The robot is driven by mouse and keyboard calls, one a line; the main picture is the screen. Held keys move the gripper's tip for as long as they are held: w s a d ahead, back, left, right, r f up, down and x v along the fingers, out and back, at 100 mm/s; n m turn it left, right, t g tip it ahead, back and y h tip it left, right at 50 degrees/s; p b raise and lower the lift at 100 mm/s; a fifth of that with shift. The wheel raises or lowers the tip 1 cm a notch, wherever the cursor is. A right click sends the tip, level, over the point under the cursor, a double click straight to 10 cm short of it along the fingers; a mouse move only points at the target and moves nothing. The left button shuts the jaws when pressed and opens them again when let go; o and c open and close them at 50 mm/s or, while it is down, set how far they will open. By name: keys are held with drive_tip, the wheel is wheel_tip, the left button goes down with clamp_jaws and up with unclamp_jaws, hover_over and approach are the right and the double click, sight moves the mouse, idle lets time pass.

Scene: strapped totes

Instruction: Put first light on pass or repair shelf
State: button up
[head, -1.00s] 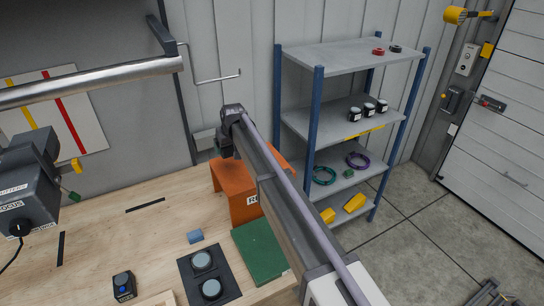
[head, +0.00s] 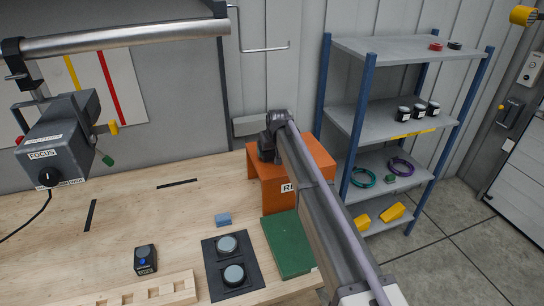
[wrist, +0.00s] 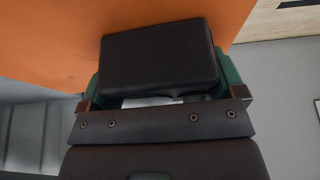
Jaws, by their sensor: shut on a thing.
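My gripper (head: 268,150) is over the top of the orange shelf (head: 320,160), a small raised stand on the bench whose front label is partly hidden and begins "RE". In the wrist view, its green-sided fingers are shut on a black round-edged block (wrist: 158,58), which I take to be the light. The orange surface (wrist: 50,45) lies right behind the block; I cannot tell whether they touch. In the head view my arm hides the block and part of the orange shelf. A green flat panel (head: 287,245) lies in front of the orange shelf.
A lamp-like focus unit (head: 55,140) hangs left. A metal rack (head: 345,45) stands right.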

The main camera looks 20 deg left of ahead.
drive_tip(key=shift+r, duration=0.15)
drive_tip(key=shift+f, duration=0.25)
drive_tip(key=o, duration=1)
drive_tip(key=shift+r, duration=0.1)
drive_tip(key=shift+o, duration=0.2)
drive_tip(key=p+v, duration=1.1)
drive_tip(key=v, duration=0.1)
drive_tip(key=shift+r, duration=0.2)
drive_tip(key=shift+f, duration=0.1)
